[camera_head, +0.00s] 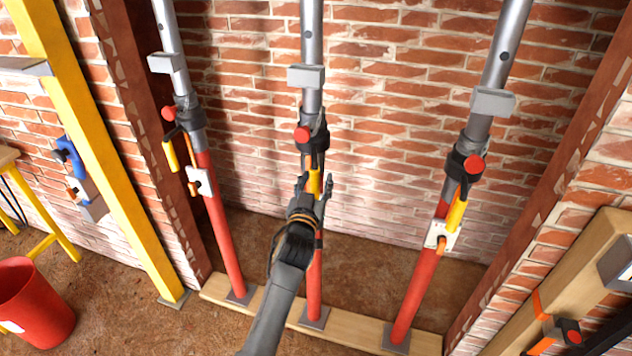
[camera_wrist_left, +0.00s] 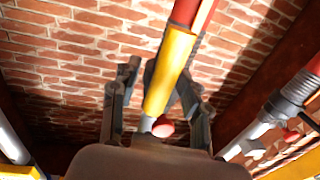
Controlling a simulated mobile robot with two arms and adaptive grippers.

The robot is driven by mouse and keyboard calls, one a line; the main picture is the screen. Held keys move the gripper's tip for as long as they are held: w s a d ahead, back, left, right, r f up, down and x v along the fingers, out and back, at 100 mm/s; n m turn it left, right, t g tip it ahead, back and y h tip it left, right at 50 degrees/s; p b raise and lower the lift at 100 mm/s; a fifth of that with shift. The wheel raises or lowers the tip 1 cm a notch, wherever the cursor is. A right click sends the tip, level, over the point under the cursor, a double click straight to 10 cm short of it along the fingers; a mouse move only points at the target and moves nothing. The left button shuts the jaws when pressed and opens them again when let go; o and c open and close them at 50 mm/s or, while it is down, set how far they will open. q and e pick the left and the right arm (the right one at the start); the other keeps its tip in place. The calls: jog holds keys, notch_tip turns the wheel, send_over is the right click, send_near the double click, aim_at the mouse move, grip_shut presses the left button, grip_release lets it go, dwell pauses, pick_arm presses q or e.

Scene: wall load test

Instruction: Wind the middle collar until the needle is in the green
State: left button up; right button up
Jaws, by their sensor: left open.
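The middle prop has a grey upper tube (camera_head: 312,35), a red lower tube (camera_head: 314,290) and a dark collar (camera_head: 313,130) with a red knob (camera_head: 302,134). A yellow handle (camera_head: 315,182) hangs below the collar. My left gripper (camera_head: 316,186) is open, with its fingers on either side of this handle. In the left wrist view the yellow handle (camera_wrist_left: 171,70) runs between the spread fingers (camera_wrist_left: 157,95); I cannot tell whether they touch it. I see no needle or green zone on the middle prop; part of it is hidden behind my gripper. My right gripper is not in view.
Similar props stand at left (camera_head: 221,230) and right (camera_head: 418,275), with yellow handles and white plates. A timber sill (camera_head: 260,300) lies under the props. A brick wall (camera_head: 385,140) is behind. A red bucket (camera_head: 38,305) stands at lower left, an orange clamp (camera_head: 545,330) at lower right.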

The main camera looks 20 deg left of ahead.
pick_arm(q)
jog(key=shift+a, duration=0.1)
jog(key=shift+s+f, duration=0.1)
jog(key=shift+s, duration=0.1)
jog(key=s, duration=0.7)
jog(key=shift+d, duration=0.4)
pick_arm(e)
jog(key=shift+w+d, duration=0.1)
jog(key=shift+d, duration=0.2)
